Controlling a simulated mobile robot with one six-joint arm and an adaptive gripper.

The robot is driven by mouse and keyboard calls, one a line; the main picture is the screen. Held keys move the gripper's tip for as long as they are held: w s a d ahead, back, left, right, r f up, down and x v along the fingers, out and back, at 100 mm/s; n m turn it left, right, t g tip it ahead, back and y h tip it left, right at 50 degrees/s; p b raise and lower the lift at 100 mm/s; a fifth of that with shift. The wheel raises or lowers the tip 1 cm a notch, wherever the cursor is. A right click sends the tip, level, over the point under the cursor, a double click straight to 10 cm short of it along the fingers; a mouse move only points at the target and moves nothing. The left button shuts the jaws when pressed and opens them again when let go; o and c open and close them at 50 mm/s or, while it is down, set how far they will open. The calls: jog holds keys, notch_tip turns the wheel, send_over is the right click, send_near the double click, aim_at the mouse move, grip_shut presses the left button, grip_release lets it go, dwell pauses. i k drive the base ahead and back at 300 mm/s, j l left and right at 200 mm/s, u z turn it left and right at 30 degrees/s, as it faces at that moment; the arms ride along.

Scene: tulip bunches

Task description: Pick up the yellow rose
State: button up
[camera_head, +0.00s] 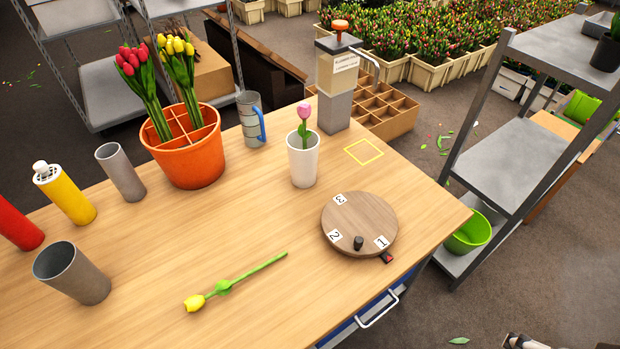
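A single yellow flower (194,302) lies flat on the wooden table (150,255) near its front, with its green stem (255,270) pointing up and to the right. It looks more like a tulip than a rose. Nothing touches it. More yellow flowers (176,46) stand upright in a bunch beside red ones (130,60) in the divided orange pot (190,165). My gripper's fingers are not visible. A small dark and pale part is cut off at the bottom right edge, and I cannot tell what it is.
A white vase (303,162) with a pink tulip and a round numbered wooden turntable (350,215) stand right of the flower. Grey cups (72,274), a yellow bottle (66,196) and a red one (16,222) stand left. A dispenser (336,85) stands at the back. Table around the flower is clear.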

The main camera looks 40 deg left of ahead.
aim_at(195, 304)
jog(key=u, duration=0.5)
jog(key=j+u, duration=0.1)
jog(key=u, duration=0.9)
jog(key=j+u, duration=0.1)
jog(key=u, duration=0.85)
jog(key=j+z, duration=0.2)
jog(key=z, duration=0.15)
jog(key=j+z, duration=0.15)
jog(key=z, duration=0.25)
jog(key=j+z, duration=0.15)
jog(key=z, duration=0.2)
